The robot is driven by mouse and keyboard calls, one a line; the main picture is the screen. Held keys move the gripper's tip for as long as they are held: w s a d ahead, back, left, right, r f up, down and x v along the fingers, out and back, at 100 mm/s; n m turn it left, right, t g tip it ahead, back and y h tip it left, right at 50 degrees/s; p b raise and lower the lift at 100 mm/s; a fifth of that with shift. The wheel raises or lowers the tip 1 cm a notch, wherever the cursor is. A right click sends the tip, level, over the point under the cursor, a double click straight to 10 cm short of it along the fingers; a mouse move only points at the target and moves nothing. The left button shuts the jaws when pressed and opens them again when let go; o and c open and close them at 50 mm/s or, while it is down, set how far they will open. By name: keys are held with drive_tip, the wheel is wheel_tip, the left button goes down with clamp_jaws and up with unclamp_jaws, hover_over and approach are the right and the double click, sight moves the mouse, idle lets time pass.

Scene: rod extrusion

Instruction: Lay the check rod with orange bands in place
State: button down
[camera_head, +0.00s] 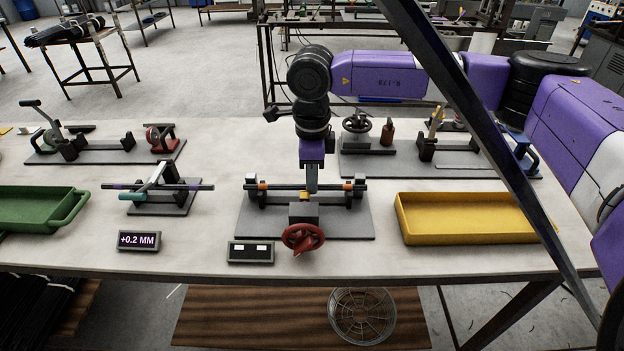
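The check rod with orange bands (335,187) lies level, left to right, at the two black supports of the middle fixture (343,222). One orange band shows near each support. I cannot tell whether the rod rests fully in the supports. My gripper (311,189) points straight down over the middle of the rod, and its fingers hide part of it. The fingers show nearly edge-on, so I cannot tell if they are closed on the rod. A yellow-tipped block (304,195) and a red handwheel (303,238) stand in front of the rod.
A left fixture (160,205) holds another dark rod, beside a "+0.2 MM" display (139,241). A green tray (40,208) is at far left, an empty yellow tray (465,232) at right. More fixtures stand behind.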

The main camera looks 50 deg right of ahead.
drive_tip(key=c, duration=1.4)
unclamp_jaws()
drive_tip(key=shift+o, duration=0.2)
drive_tip(key=shift+r+b, duration=0.5)
drive_tip(key=shift+r, duration=3.4)
